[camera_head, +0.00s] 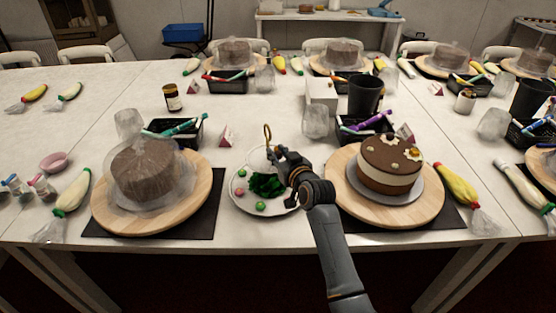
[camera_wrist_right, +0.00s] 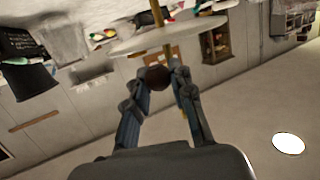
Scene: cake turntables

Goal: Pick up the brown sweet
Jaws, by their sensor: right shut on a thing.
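My right gripper (camera_head: 283,160) is over the right part of the white plate (camera_head: 239,205), near the plate's gold handle (camera_head: 267,135). In the right wrist view, its fingers (camera_wrist_right: 166,74) are shut on the round brown sweet (camera_wrist_right: 157,77). The sweet is hidden behind my gripper in the head view. The plate also shows in the right wrist view (camera_wrist_right: 165,38), apart from the sweet. My left gripper is not in view.
Green sweets (camera_head: 260,205), a pink sweet (camera_head: 240,191) and a dark green clump (camera_head: 266,184) lie on the plate. A decorated cake (camera_head: 388,165) stands to the right. A plastic-wrapped cake (camera_head: 147,172) stands left. A black cup (camera_head: 365,95) stands behind.

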